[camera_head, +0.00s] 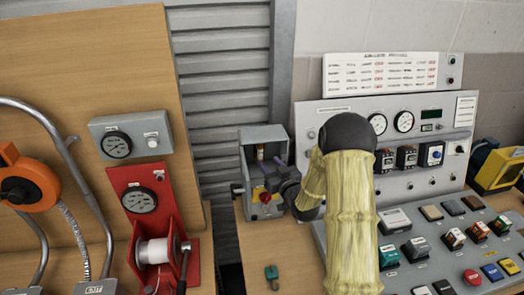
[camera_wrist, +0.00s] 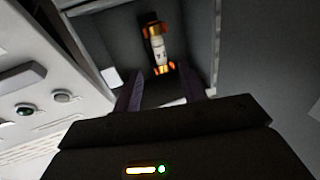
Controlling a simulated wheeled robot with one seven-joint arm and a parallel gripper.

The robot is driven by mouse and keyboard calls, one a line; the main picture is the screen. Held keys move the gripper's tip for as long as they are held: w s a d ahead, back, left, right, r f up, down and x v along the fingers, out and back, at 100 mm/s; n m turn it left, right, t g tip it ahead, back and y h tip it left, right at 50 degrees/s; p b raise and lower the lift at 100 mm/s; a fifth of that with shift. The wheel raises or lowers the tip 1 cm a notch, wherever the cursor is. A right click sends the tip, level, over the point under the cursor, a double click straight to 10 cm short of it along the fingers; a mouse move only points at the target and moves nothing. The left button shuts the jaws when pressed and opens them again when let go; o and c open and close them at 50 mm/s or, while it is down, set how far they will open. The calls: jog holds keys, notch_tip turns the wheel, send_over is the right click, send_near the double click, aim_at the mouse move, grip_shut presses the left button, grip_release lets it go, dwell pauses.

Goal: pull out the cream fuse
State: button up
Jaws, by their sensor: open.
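The cream fuse (camera_wrist: 158,48) sits between two copper-coloured clips on the back wall of an open grey box (camera_head: 247,137). It shows small in the head view (camera_head: 260,153), upright in the box's upper part. My gripper (camera_wrist: 163,82) is open, its two dark purple fingers apart with nothing between them. In the wrist view the fingertips lie below the fuse, one to each side of its line, and look short of it. In the head view my gripper (camera_head: 268,175) reaches into the box from the right, below the fuse.
A red and yellow knob (camera_head: 265,197) is low on the box front. A control panel with gauges (camera_head: 403,121) stands at right, behind my arm. A red unit with a white spool (camera_head: 152,252) stands at left. A small green-topped part (camera_head: 271,272) lies on the bench.

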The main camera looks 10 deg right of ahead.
aim_at(261, 153)
jog(key=p+x, duration=0.2)
jog(key=x, duration=0.5)
grip_shut()
dwell(0.3)
